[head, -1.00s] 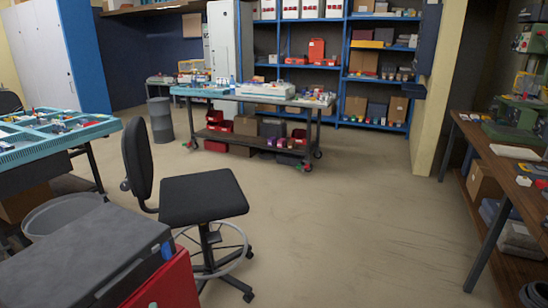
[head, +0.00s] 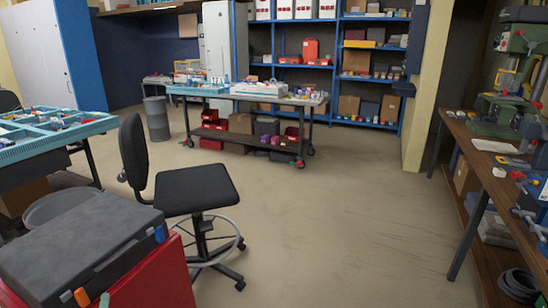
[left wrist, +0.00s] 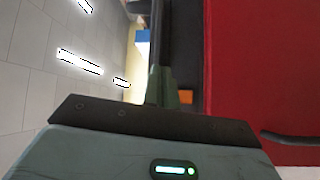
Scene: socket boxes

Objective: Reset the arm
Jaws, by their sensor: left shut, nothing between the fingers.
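My left gripper (left wrist: 160,88) shows in the left wrist view as dark grey-green fingers rising from the wide gripper body. The fingers are shut with nothing between them. A large red surface fills the right of that view, beside the fingers, with a dark surface and a small orange patch between. My right gripper is in neither view.
A dark toolbox (head: 85,240) sits on a red cabinet (head: 155,280) at the lower left. A black swivel chair (head: 195,188) stands behind it. A workbench (head: 490,175) with machines lines the right. A cart (head: 250,147) stands at the back. The middle floor is open.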

